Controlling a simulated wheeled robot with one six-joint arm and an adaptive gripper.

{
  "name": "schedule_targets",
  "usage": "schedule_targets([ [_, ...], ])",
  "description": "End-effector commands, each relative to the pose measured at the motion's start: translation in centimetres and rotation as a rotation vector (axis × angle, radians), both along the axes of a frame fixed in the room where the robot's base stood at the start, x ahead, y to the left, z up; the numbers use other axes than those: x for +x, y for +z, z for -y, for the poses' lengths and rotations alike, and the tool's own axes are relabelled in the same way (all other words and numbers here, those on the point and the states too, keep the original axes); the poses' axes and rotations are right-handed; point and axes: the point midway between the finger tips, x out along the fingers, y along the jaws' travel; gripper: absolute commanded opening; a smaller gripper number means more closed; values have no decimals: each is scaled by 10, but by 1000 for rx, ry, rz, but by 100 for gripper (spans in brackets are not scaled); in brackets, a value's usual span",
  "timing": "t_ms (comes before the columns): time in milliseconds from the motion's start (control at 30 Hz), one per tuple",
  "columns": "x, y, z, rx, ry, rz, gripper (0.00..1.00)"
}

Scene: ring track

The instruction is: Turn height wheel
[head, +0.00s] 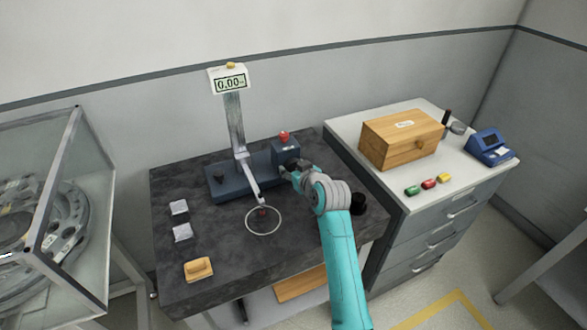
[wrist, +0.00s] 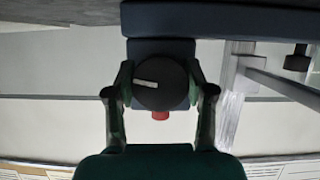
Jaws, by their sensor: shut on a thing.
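The wheel is a round black knob (wrist: 160,82) with a white mark, on the front of a dark blue box (head: 286,149). In the wrist view the white mark lies nearly level, tilted slightly. My gripper (wrist: 159,88) is shut on the knob, one finger on each side. In the head view my gripper (head: 290,170) reaches the front of the blue box and mostly hides the knob. A red button (head: 284,136) is on top of the box. The display (head: 230,84) on the column reads 0.00.
A thin arm with a wire ring (head: 263,234) extends from the column (head: 235,125) left of my gripper. White pads (head: 182,232) and a tan block (head: 198,269) lie on the table's left. A black object (head: 358,204) is right of my arm. A wooden box (head: 400,140) stands on the cabinet.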

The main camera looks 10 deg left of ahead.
Motion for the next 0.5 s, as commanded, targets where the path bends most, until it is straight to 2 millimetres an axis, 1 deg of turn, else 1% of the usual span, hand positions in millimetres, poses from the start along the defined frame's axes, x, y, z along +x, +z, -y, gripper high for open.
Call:
schedule_targets([
  [200, 0, 0, 0, -69, 1, 46, 19],
  [500, 0, 0, 0, -97, 0, 66, 19],
])
